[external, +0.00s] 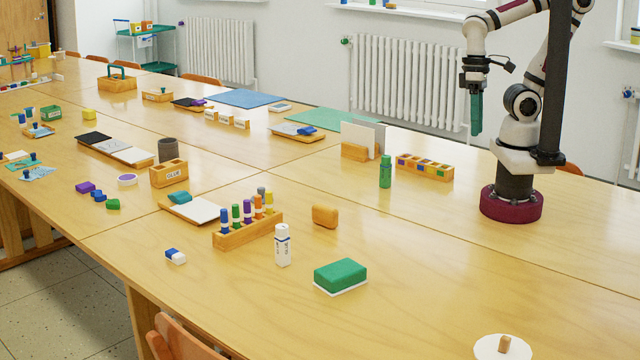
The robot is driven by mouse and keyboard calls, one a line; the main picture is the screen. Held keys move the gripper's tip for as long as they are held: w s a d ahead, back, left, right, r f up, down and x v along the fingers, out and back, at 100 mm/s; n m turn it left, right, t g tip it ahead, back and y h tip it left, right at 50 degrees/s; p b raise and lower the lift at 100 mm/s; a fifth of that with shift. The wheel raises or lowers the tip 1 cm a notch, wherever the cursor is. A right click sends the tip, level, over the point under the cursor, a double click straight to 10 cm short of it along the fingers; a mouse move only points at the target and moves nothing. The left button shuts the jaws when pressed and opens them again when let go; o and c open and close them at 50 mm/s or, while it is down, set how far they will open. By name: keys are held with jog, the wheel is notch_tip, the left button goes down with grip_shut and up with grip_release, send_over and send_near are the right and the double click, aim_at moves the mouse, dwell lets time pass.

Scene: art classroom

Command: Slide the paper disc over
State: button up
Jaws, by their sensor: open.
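The paper disc (487,349) is white and round and lies flat on the table at the bottom right, with a small wooden peg (504,343) standing on it. The frame's lower edge cuts the disc off slightly. My gripper (476,131) hangs pointing down at the upper right, with green fingers. It is open, seen edge-on so the gap barely shows, and is far behind the disc, apart from it.
A green block on a white base (341,276), a white glue bottle (282,246), a wooden marker rack (247,232) and a wooden block (325,215) stand left of the disc. A green bottle (385,171) and slotted wooden holder (425,167) are farther back. The right tabletop is clear.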

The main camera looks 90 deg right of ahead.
dwell(0.3)
jog(key=w+a+r+n+t+h, duration=0.1)
jog(key=w+a+n, duration=0.3)
jog(key=w+a, duration=0.5)
jog(key=w+a+r+n+t, duration=0.1)
jog(key=w+a+n, duration=0.3)
jog(key=w+a, duration=0.55)
jog(key=s+a+f+n+y, duration=0.1)
jog(key=s+a, duration=0.4)
jog(key=a, duration=0.5)
jog(key=s+a+f+n+t, duration=0.1)
jog(key=s+a+f+n, duration=0.2)
jog(key=a, duration=0.8)
jog(key=s+a+f+n+y, duration=0.1)
jog(key=s+a+f+n, duration=0.1)
jog(key=s+a, duration=0.5)
jog(key=shift+a+f+n+y, duration=0.2)
jog(key=shift+a+f, duration=0.2)
jog(key=shift+a, duration=0.45)
jog(key=shift+a+f+n+y, duration=0.15)
jog(key=shift+a+f, duration=0.25)
jog(key=shift+a, duration=0.4)
